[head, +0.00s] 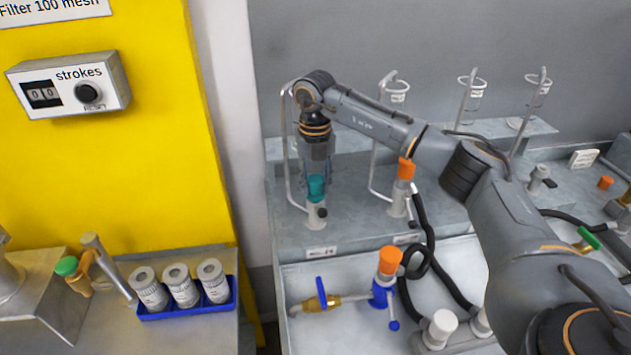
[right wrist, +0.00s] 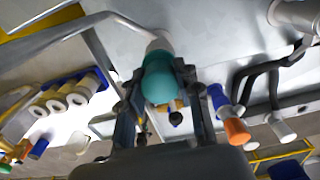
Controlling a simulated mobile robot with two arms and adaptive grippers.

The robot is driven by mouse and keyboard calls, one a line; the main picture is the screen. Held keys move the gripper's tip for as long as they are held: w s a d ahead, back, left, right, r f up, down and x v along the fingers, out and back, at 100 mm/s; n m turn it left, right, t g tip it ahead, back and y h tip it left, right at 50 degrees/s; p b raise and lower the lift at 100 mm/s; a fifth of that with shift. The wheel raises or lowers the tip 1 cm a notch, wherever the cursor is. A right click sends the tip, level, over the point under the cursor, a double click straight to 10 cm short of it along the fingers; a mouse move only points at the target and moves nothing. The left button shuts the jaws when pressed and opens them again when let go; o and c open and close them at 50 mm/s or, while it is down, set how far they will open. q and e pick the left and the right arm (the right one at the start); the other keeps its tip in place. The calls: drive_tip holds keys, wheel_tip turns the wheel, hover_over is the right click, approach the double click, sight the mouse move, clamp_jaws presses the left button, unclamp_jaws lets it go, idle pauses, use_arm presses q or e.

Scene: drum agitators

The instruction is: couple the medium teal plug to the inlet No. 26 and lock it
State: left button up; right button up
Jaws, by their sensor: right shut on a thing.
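The teal plug (head: 316,187) stands upright at the top of a grey inlet fitting (head: 316,212) with a dark knob on its side. A small label plate (head: 321,252) in front of this inlet is too small to read surely. My right gripper (head: 316,176) points down from above and is shut on the teal plug. The right wrist view shows the plug (right wrist: 160,80) between both fingers, in line with the pale inlet (right wrist: 160,46) and seeming to touch it. I cannot tell whether it is locked. My left gripper is not in view.
An orange plug (head: 406,170) tops the neighbouring inlet on the right, with a black hose beside it. Bent metal rods with ring holders (head: 397,90) rise behind. A blue valve with an orange cap (head: 388,262) stands in front. A blue tray (head: 187,309) holds white canisters at left.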

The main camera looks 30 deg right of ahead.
drive_tip(key=shift+f, duration=0.35)
idle(0.3)
drive_tip(key=o, duration=1.2)
drive_tip(key=shift+o, duration=0.4)
drive_tip(key=shift+r, duration=0.15)
wheel_tip(320, 180, up, 8)
drive_tip(key=p, duration=0.5)
drive_tip(key=shift+f, duration=0.2)
